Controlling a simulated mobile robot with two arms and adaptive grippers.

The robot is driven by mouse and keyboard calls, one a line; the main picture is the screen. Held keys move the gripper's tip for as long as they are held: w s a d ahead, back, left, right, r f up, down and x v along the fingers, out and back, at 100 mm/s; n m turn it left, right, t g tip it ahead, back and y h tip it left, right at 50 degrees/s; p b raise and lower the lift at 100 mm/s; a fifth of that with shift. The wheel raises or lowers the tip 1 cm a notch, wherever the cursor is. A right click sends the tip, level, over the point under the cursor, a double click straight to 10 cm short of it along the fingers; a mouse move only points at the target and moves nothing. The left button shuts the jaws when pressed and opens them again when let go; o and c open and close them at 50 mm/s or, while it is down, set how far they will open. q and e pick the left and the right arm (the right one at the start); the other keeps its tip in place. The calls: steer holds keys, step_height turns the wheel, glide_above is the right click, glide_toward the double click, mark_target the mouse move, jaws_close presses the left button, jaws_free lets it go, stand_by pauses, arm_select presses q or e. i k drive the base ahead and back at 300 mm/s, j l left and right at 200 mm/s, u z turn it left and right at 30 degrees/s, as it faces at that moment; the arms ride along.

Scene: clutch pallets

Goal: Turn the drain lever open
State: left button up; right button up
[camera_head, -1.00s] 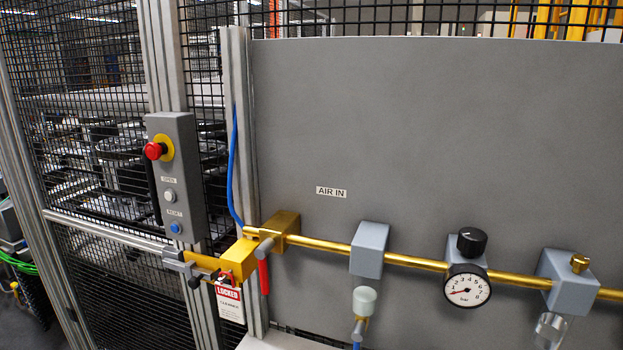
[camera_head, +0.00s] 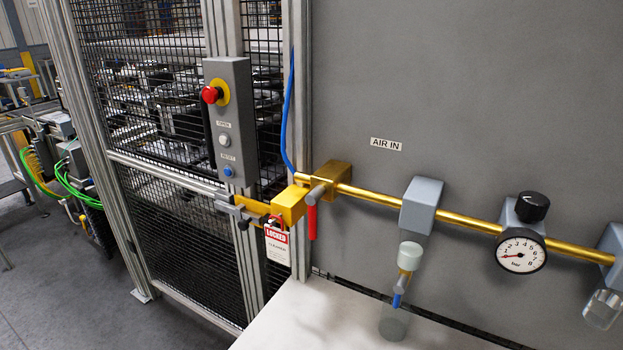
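A brass air pipe (camera_head: 380,200) runs across the grey panel, with a grey filter block (camera_head: 421,205) on it. A pale bowl (camera_head: 409,256) hangs below this block. Under the bowl is a small drain fitting with a blue lever or tube end (camera_head: 397,300); it is too small to tell its exact setting. A separate red lever (camera_head: 312,222) hangs straight down from the brass inlet valve (camera_head: 330,178). Neither of my grippers is in view.
A red LOCKED tag (camera_head: 277,246) hangs at the yellow gate latch (camera_head: 289,207). A control box (camera_head: 229,120) with a red button is on the fence post. A pressure gauge (camera_head: 521,254) sits to the right. The white bench top (camera_head: 320,320) is mostly clear.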

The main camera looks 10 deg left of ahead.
mark_target(400, 287)
steer(key=k+z, duration=0.35)
steer(key=k+l+z, duration=0.1)
steer(key=k+z, duration=0.3)
steer(key=k+l+z, duration=0.2)
steer(key=z, duration=0.15)
